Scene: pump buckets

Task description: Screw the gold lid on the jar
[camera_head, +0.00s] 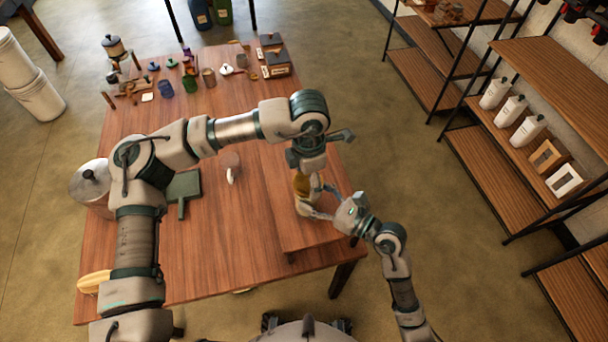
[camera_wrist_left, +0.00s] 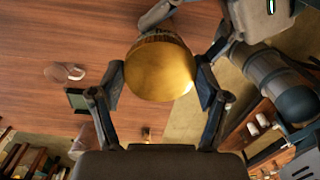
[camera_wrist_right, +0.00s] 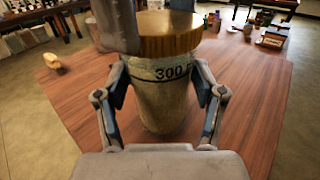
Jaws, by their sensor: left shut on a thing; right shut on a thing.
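The jar (camera_wrist_right: 160,98) is a clear glass jar with a dark "300" mark, standing upright at the right front part of the table. The gold lid (camera_wrist_left: 160,72) sits on the jar's mouth; it also shows in the right wrist view (camera_wrist_right: 168,34). My left gripper (camera_wrist_left: 160,82) comes from above and is shut on the lid's sides. My right gripper (camera_wrist_right: 160,85) comes from the side and is shut around the jar's body, below the lid. In the head view my left arm partly hides the lid and jar (camera_head: 302,205). How tightly the lid is threaded cannot be told.
The wooden table (camera_head: 240,240) has bare room left of the jar. A glass mug (camera_head: 231,170), a green board (camera_head: 183,190) and a metal pot (camera_head: 90,185) stand farther left. Several small containers stand at the back. Shelves (camera_head: 500,180) stand at the right.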

